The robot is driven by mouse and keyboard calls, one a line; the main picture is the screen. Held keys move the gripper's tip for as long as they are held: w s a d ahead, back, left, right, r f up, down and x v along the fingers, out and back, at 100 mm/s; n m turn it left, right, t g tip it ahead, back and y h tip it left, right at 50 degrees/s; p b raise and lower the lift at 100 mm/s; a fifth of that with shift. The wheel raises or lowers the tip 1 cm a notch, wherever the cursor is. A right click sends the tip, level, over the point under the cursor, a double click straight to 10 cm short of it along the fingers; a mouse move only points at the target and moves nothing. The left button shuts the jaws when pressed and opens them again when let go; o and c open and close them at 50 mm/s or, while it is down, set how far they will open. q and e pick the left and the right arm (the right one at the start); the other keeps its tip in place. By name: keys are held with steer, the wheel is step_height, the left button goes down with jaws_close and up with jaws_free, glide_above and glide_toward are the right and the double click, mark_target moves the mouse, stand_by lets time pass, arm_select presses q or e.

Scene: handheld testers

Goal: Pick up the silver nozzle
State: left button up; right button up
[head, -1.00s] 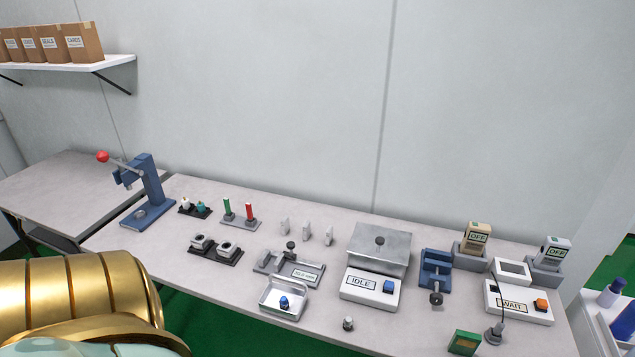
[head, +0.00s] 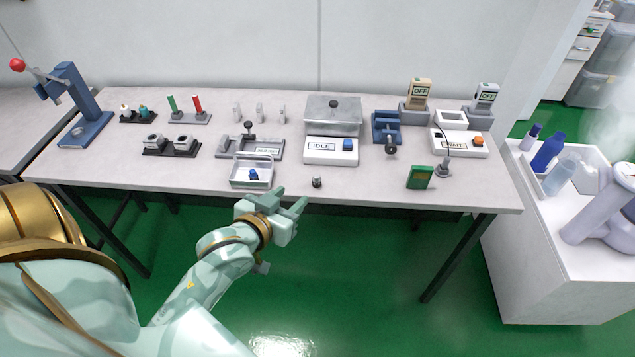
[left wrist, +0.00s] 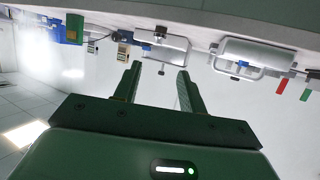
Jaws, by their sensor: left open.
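A small silver-grey piece that looks like the silver nozzle (head: 317,182) stands near the table's front edge, in front of the IDLE box. My left gripper (head: 293,205) is open and empty, just off the front edge, left of the nozzle and nearer to me in the head view. A gap separates them. In the left wrist view the two fingers (left wrist: 158,82) are spread with nothing gripped. My right gripper is not in view.
A metal tray (head: 238,184) with a blue piece is close behind the left gripper. The IDLE box (head: 345,158) stands behind the nozzle. A green block (head: 420,177) is to the right. The tabletop (head: 360,188) beside the nozzle is clear.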

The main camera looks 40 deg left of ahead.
mark_target(315, 179)
arm_select(q)
steer(key=b+x, duration=0.3)
steer(key=x, duration=0.7)
steer(key=shift+s+f+b, duration=0.1)
steer(key=shift+f+b, duration=0.05)
steer(key=shift+b, duration=0.15)
steer(key=b+x, duration=0.1)
steer(key=x, duration=0.1)
steer(key=b+x, duration=0.2)
steer(key=x, duration=0.1)
steer(key=shift+s+d+f, duration=0.1)
steer(key=shift+d+f, duration=0.1)
steer(key=shift+d, duration=0.05)
steer(key=shift+r, duration=0.25)
steer(key=c, duration=0.8)
jaws_close()
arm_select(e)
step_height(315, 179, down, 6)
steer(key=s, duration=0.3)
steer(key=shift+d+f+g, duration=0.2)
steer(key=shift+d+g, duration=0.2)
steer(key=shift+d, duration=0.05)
